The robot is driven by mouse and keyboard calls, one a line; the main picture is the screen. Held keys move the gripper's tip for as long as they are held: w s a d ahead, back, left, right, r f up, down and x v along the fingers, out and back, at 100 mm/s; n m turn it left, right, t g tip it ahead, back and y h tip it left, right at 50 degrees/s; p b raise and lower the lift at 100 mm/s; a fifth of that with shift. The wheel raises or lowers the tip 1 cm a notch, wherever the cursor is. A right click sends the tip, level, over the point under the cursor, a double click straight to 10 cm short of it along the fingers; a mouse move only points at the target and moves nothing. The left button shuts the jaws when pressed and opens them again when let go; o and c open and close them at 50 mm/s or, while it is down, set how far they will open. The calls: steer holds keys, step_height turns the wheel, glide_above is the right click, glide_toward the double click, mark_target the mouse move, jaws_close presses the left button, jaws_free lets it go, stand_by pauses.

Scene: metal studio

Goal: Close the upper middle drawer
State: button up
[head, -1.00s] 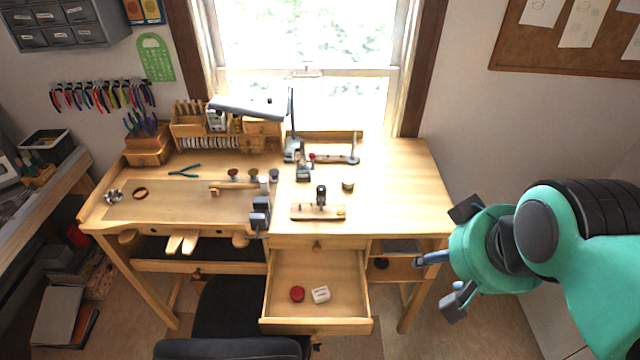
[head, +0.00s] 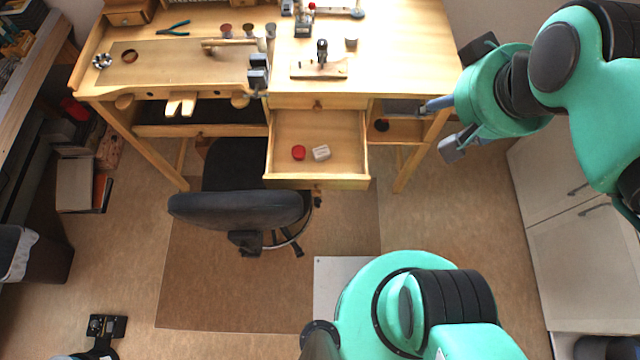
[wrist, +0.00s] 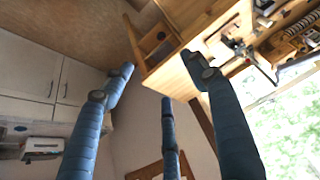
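A wooden drawer (head: 339,129) under the middle of the workbench stands pulled out in the head view. A red round item (head: 298,152) and a small white item (head: 321,152) lie in it. A shut drawer front (head: 291,102) with a knob is just above it. My gripper (head: 443,106) is to the right of the open drawer, near the bench's right end, apart from the drawer. In the wrist view my gripper (wrist: 158,80) has its blue-grey fingers spread with nothing between them. The open drawer is not clearly identifiable in the wrist view.
The workbench (head: 408,60) carries tools and small parts. A dark chair (head: 240,207) stands in front, left of the open drawer. Open shelves (head: 408,130) are right of the drawer. White cabinets (head: 575,255) stand at the right. Floor in front of the drawer is partly clear.

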steer(key=c, duration=1.3)
steer(key=shift+w+f, duration=0.2)
steer(key=shift+f, duration=0.15)
jaws_close()
steer(key=w+d+f+m+g+y, duration=0.25)
steer(key=f+m, duration=0.35)
steer(key=f, duration=0.3)
steer(key=w+d+f+m+g+y, duration=0.1)
steer(key=d+f+m+g+y, duration=0.15)
steer(key=f+m, duration=0.5)
steer(key=w+d+f+m+g+y, duration=0.1)
steer(key=w+f+m+g+y, duration=0.2)
steer(key=f, duration=0.8)
steer(key=s+f+m+t+y, duration=0.3)
steer(key=f+m+y, duration=0.1)
steer(key=f+m, duration=0.7)
steer(key=s+a+f+m+t+y+b, duration=0.1)
steer(key=s+f+m+t+y, duration=0.2)
steer(key=f+m, duration=0.8)
steer(key=shift+s+a+f+t+y, duration=0.15)
steer(key=shift+s+f+t+y, duration=0.25)
steer(key=shift+f+y, duration=0.95)
steer(key=shift+f, duration=0.15)
